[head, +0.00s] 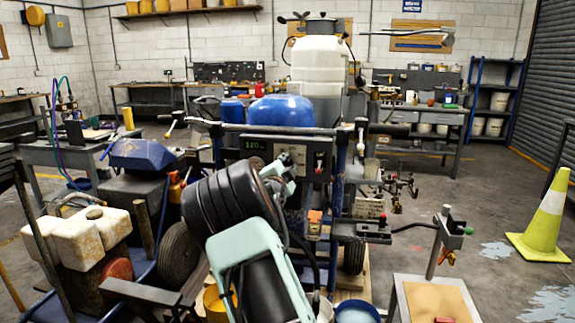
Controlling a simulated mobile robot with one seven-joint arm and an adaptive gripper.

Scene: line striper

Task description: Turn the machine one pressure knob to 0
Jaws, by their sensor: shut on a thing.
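The line striper (316,72), with a white tank and a blue cover, stands mid-view. Its dark control panel (256,157) faces me and has a lit display (256,144) that seems to read 120. My gripper (285,163) is at the light plate in the middle of this panel, at the end of my black and teal arm. It is shut on what I take to be the pressure knob. The knob is too small and too covered by my gripper and wrist to make out, so its pointer and setting cannot be read.
A second machine with a blue cover (143,154) and dirty white containers (92,238) stands close at left. A yellow-green cone (546,220) stands at right. A small stand (436,298) is at front right. Open floor lies between the stand and the cone.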

